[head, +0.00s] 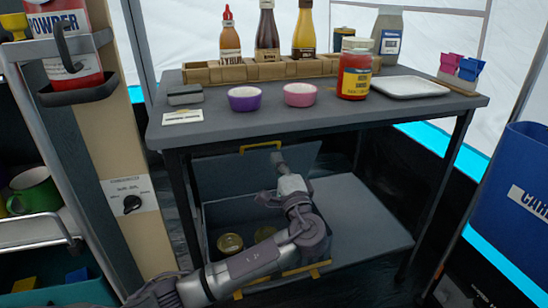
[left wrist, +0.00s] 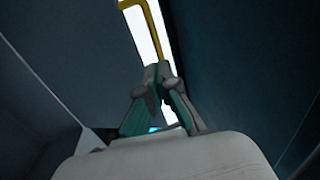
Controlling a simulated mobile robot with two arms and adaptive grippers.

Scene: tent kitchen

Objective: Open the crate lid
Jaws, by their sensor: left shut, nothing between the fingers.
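The dark crate (head: 206,238) sits on the lower shelf under the table. Its lid (head: 232,178) is raised at the back, so the inside shows. A yellow handle (head: 262,146) is on the lid's upper edge; a yellow handle also shows at the top of the left wrist view (left wrist: 152,18). My left gripper (head: 277,158) is over the crate, in front of the raised lid and close below its upper edge. Its fingers (left wrist: 160,85) are together and empty; whether they touch the lid is unclear. My arm hides part of the crate. My right gripper is out of view.
Gold tins (head: 230,243) lie in the crate. The shelf (head: 360,220) is bare to the crate's right. The tabletop (head: 290,118) above holds bowls, bottles, a jar and a tray. Table legs (head: 440,195) bound the space. A blue bin (head: 515,190) stands at the right.

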